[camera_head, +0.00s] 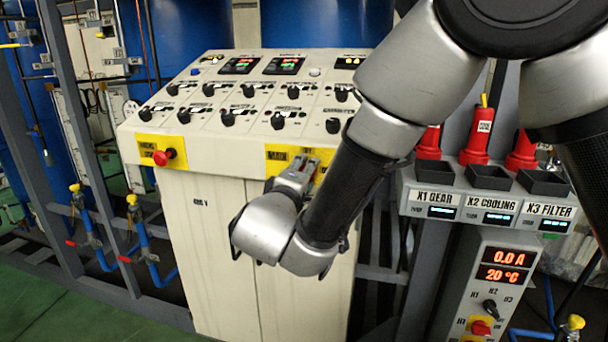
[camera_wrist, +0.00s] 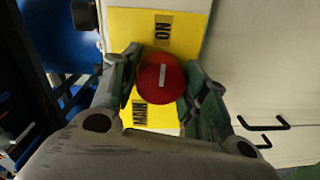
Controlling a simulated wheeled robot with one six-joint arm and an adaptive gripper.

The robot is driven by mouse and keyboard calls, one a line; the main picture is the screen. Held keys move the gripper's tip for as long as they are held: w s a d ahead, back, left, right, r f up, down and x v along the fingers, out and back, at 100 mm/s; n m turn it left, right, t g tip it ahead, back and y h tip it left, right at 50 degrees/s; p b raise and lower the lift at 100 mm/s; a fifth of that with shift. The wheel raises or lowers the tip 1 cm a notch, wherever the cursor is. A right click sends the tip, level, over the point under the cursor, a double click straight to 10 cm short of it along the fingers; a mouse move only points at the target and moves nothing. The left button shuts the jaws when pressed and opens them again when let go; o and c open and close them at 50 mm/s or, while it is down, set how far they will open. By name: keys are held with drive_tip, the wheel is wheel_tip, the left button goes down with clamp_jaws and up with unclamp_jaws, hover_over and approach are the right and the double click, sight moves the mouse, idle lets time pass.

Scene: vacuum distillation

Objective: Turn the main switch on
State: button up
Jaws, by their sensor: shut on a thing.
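The main switch is a round red knob (camera_wrist: 161,76) with a white line on it, set on a yellow plate (camera_head: 275,152) at the front edge of the control desk. The plate also shows in the wrist view (camera_wrist: 190,5), with "ON" above the knob and "MAIN" below it. The white line stands upright in that view, roughly in line with "ON". My gripper (camera_head: 297,172) is at the plate, its fingers on both sides of the knob and shut on it.
A red emergency button (camera_head: 164,157) sits on another yellow plate at the desk's left. The sloped desk top (camera_head: 255,95) carries several black knobs and displays. A rack with red-topped items (camera_head: 478,135) and a display box (camera_head: 497,265) stand to the right.

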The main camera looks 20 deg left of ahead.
drive_tip(key=o, duration=1)
drive_tip(key=shift+s, duration=0.15)
drive_tip(key=s, duration=1.1)
drive_tip(key=shift+s+r, duration=0.2)
drive_tip(key=shift+s, duration=0.2)
